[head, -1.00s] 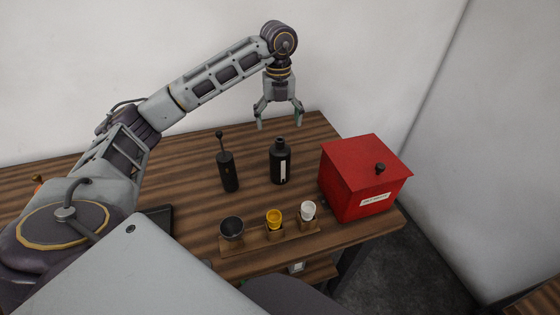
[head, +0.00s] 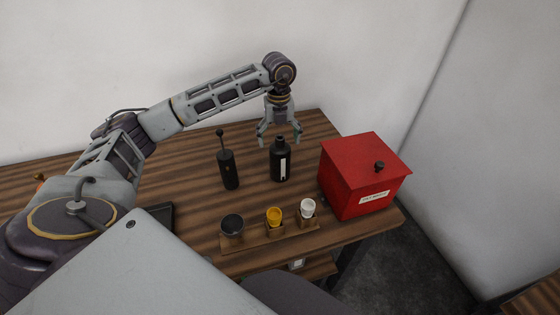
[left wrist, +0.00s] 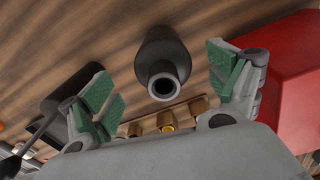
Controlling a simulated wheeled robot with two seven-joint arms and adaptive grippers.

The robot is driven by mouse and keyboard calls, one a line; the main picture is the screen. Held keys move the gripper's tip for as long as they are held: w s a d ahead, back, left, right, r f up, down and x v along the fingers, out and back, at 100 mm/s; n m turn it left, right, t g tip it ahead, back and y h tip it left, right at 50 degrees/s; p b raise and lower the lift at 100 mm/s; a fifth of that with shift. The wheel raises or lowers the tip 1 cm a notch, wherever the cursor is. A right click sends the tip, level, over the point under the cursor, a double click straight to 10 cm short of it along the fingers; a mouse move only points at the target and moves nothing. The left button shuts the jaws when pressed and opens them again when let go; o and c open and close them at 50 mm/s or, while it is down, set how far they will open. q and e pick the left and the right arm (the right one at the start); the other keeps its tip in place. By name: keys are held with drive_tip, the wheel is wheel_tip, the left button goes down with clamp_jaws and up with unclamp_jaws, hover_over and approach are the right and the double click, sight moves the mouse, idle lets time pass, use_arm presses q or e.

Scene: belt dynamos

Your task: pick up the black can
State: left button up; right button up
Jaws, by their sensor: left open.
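The black can (head: 280,166), bottle-shaped with a narrow neck and a white label strip, stands upright on the wooden table. In the left wrist view the black can (left wrist: 163,62) shows from above, its round mouth between the fingers. My left gripper (head: 279,141) points down at the can's top, with its fingertips apart around the neck. Its green-padded fingers (left wrist: 165,92) are open in the left wrist view and hold nothing. I cannot tell whether a finger touches the can. My right gripper is not in view.
A black grinder-like object (head: 229,168) with a thin knobbed stem stands left of the can. A red box (head: 352,185) with a lidded knob is on the right. A wooden rack (head: 252,246) with black, yellow and white cups is in front. The table (head: 305,128) behind is clear.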

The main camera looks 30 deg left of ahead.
sight(280, 151)
use_arm(q)
drive_tip(key=shift+f, duration=0.5)
drive_tip(key=shift+f, duration=0.15)
drive_tip(key=shift+d+f+p, duration=0.15)
drive_tip(key=shift+f+p, duration=0.2)
drive_tip(key=shift+f, duration=0.9)
drive_tip(key=shift+d+f+p, duration=0.1)
drive_tip(key=shift+f+p, duration=0.2)
drive_tip(key=shift+f, duration=0.9)
drive_tip(key=shift+r, duration=0.1)
drive_tip(key=c, duration=1.7)
drive_tip(key=shift+r, duration=0.1)
drive_tip(key=shift+r+b, duration=0.65)
drive_tip(key=shift+r, duration=4.2)
